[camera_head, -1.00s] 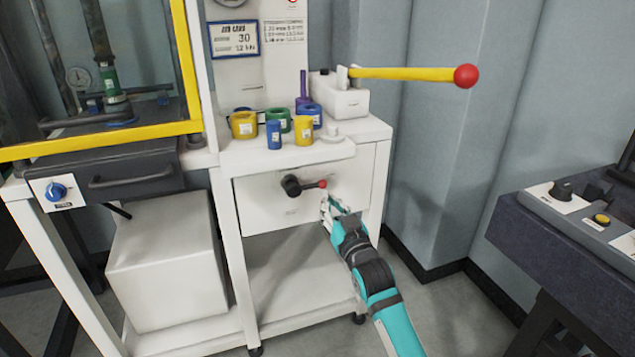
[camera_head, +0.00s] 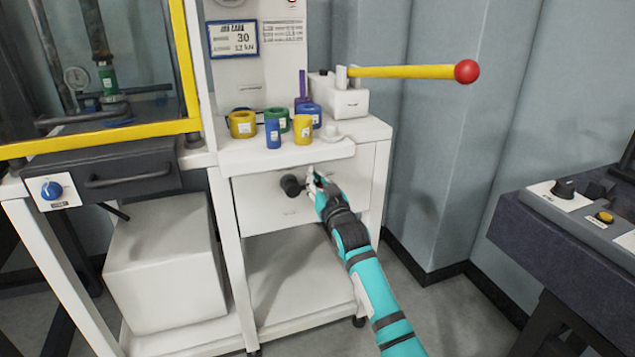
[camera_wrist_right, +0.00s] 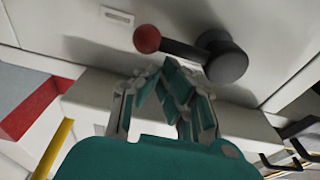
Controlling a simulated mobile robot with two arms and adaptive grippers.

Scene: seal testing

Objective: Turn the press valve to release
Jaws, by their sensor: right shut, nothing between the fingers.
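The press valve is a black round hub (camera_head: 292,186) on the white front panel under the bench top. In the right wrist view its hub (camera_wrist_right: 226,60) carries a black lever ending in a red ball (camera_wrist_right: 147,39). My right gripper (camera_head: 313,172) is at the lever side of the hub and hides the lever and ball in the head view. In the right wrist view the right gripper (camera_wrist_right: 167,68) is shut and empty, its fingertips close beside the lever. Whether they touch it, I cannot tell. My left gripper is not in view.
Several coloured rings and cups, such as a yellow cup (camera_head: 303,130), stand on the bench top (camera_head: 280,154) above the valve. A yellow bar with a red ball (camera_head: 466,71) juts right. A dark console (camera_head: 575,235) stands at right. The lower shelf (camera_head: 290,270) is clear.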

